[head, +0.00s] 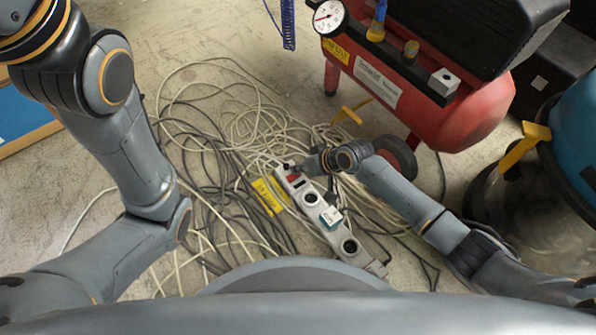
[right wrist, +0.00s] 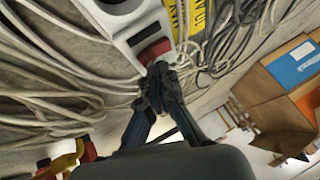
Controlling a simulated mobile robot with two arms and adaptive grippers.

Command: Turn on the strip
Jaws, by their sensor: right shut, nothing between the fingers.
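A grey-white power strip (head: 348,243) lies on the floor among the cables, slanting from upper left to lower right. It has round sockets, and one holds a pale plug (head: 331,217). Its red rocker switch (head: 295,180) is at the upper-left end. The switch also shows in the right wrist view (right wrist: 154,49). My right gripper (head: 291,168) is shut and empty, with its tips at the switch end. In the right wrist view its closed fingertips (right wrist: 160,70) are right beside the red switch; I cannot tell whether they touch. My left arm shows, but its gripper is out of view.
Tangled cables (head: 235,130) surround the strip, with a yellow label (head: 268,195) beside it. A red compressor (head: 440,105) with a gauge stands at upper right, close to my right arm. A blue-and-black vacuum-like machine (head: 560,170) is at far right. Bare floor shows at upper left.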

